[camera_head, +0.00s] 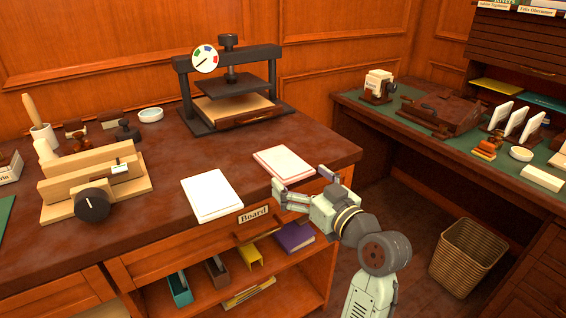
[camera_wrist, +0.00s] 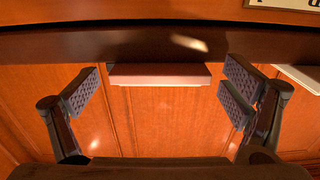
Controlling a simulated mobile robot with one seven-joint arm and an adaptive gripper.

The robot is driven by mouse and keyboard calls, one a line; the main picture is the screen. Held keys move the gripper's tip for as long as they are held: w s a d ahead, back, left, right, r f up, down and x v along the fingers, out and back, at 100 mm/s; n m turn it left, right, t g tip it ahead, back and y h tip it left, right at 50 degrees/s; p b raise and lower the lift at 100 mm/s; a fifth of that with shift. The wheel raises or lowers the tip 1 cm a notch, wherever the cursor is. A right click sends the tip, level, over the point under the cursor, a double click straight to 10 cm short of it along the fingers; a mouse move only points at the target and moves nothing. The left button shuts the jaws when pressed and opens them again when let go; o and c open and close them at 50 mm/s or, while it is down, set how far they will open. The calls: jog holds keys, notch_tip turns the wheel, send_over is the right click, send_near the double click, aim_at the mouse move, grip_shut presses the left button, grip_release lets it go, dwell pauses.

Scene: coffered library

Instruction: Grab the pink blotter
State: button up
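The pink blotter (camera_head: 284,162) is a flat pad with a pale top and pink edges, lying near the front edge of the brown worktable. In the wrist view it shows edge-on as a pinkish slab (camera_wrist: 160,74), between the two fingers in the picture. My gripper (camera_head: 302,181) is open and empty at the table's front edge, just in front of the blotter. Its dark textured finger pads stand wide apart in the wrist view (camera_wrist: 160,92), and neither visibly touches the blotter.
A white pad (camera_head: 212,195) lies left of the blotter. A black press (camera_head: 232,85) stands behind. Below the table edge are a drawer labelled "Board" (camera_head: 253,214) and an open shelf (camera_head: 272,291). A second desk and a wicker basket (camera_head: 467,257) stand right.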

jog(key=c, duration=1)
jog(key=shift+r, duration=0.1)
